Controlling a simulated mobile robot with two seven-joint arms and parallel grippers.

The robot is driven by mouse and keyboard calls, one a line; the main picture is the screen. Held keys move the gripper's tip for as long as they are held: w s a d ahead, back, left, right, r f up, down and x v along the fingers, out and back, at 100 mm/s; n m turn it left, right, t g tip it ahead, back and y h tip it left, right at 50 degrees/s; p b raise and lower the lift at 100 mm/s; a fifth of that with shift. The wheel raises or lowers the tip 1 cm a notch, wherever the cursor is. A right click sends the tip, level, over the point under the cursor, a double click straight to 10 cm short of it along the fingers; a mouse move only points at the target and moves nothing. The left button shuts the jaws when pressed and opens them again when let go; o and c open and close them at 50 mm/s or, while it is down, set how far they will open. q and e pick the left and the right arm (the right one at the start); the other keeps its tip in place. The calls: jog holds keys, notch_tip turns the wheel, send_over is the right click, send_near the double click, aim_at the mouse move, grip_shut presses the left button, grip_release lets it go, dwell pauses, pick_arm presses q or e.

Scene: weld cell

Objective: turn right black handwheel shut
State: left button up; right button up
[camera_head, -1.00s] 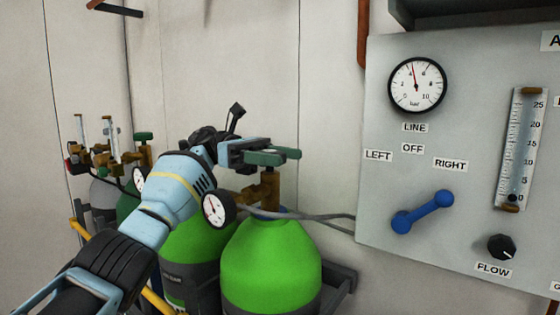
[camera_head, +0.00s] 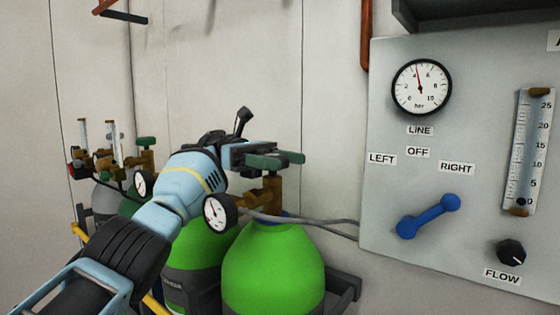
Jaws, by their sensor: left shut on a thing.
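The handwheel (camera_head: 288,159) on top of the right bright green cylinder (camera_head: 272,272) looks dark green, not black. It sits on a brass valve (camera_head: 268,190). My left gripper (camera_head: 262,158) reaches it from the left and is shut on it; the fingers hide its left part. I see no black handwheel on the cylinders. My right gripper is not in view.
A pressure gauge (camera_head: 220,213) sits close under my left wrist. A grey hose runs from the valve to the panel (camera_head: 385,220), which carries a blue lever (camera_head: 428,216) pointing toward RIGHT. More cylinders with green-topped valves (camera_head: 145,142) stand at the left.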

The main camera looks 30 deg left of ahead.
pick_arm(q)
jog(key=o, duration=1)
